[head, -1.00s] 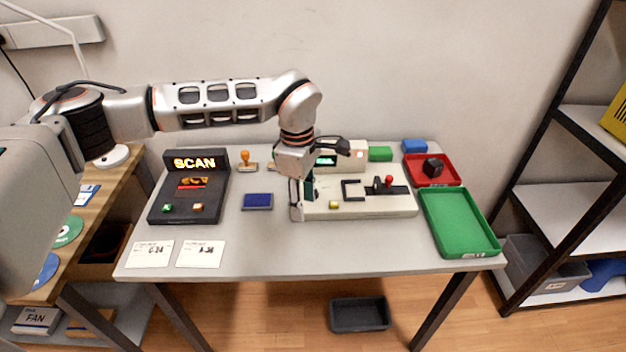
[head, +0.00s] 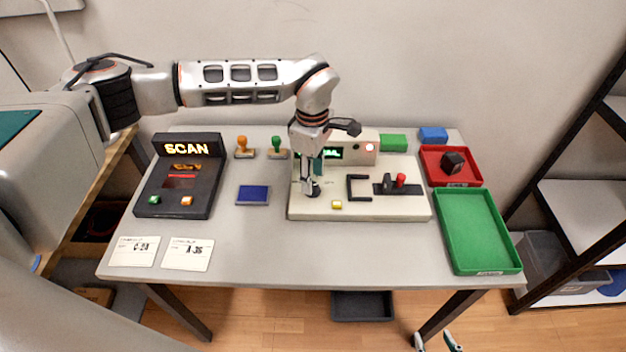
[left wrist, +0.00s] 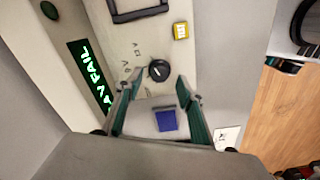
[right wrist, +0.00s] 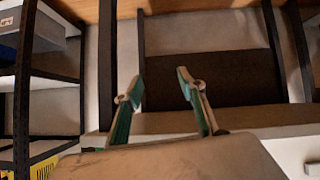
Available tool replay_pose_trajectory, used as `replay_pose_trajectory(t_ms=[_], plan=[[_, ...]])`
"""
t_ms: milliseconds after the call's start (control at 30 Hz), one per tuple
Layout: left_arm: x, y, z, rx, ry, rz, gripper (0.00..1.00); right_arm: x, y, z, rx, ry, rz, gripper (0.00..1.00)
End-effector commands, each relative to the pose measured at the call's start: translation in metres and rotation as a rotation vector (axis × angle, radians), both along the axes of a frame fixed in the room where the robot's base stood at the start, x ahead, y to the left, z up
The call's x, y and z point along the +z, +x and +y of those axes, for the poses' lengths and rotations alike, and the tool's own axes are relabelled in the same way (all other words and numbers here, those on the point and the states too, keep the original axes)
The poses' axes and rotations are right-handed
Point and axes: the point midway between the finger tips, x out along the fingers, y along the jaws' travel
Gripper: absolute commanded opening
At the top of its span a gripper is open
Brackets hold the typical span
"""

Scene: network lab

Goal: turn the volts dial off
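The volts dial (left wrist: 158,70) is a round black knob with a white mark on the pale tester panel (left wrist: 180,55). Small printed symbols sit beside it; I cannot read them surely. In the head view the dial (head: 313,189) is partly covered by my left gripper (head: 308,190). In the left wrist view my left gripper (left wrist: 160,76) is open, with the dial between or just past its fingertips; contact is unclear. A green display (left wrist: 90,75) shows text ending in "FAIL". My right gripper (right wrist: 159,83) is open and empty; its fingertips show at the head view's bottom edge (head: 436,342).
The tester also carries a yellow button (head: 337,205), a black bracket (head: 352,188) and a red-knobbed lever (head: 400,181). A blue pad (head: 253,195) and a SCAN unit (head: 150,187) stand left. Red (head: 473,180) and green (head: 480,230) trays stand right.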

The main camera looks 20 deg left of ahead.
Motion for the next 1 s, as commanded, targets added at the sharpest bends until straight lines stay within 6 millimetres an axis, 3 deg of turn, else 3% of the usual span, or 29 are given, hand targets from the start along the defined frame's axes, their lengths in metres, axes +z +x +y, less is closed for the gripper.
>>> replay_pose_trajectory(t_ms=[200, 533, 667, 700, 1000], plan=[[-0.022, 0.000, 0.000, 0.000, -0.001, 0.000, 0.38, 0.005, 0.007, 0.000, 0.000, 0.001, -0.013, 0.40], [-0.025, 0.000, 0.000, 0.000, 0.000, -0.001, 0.38, 0.011, 0.010, 0.001, -0.001, 0.004, -0.025, 0.40], [-0.025, 0.000, 0.000, 0.000, 0.000, -0.001, 0.05, 0.011, 0.010, 0.001, -0.001, 0.004, -0.025, 0.40], [-0.025, 0.000, 0.000, 0.000, 0.000, -0.001, 0.00, 0.011, 0.010, 0.001, -0.001, 0.004, -0.024, 0.40], [-0.025, 0.000, 0.000, 0.020, 0.000, -0.001, 0.00, 0.008, 0.008, 0.001, 0.000, 0.002, -0.018, 0.40]])
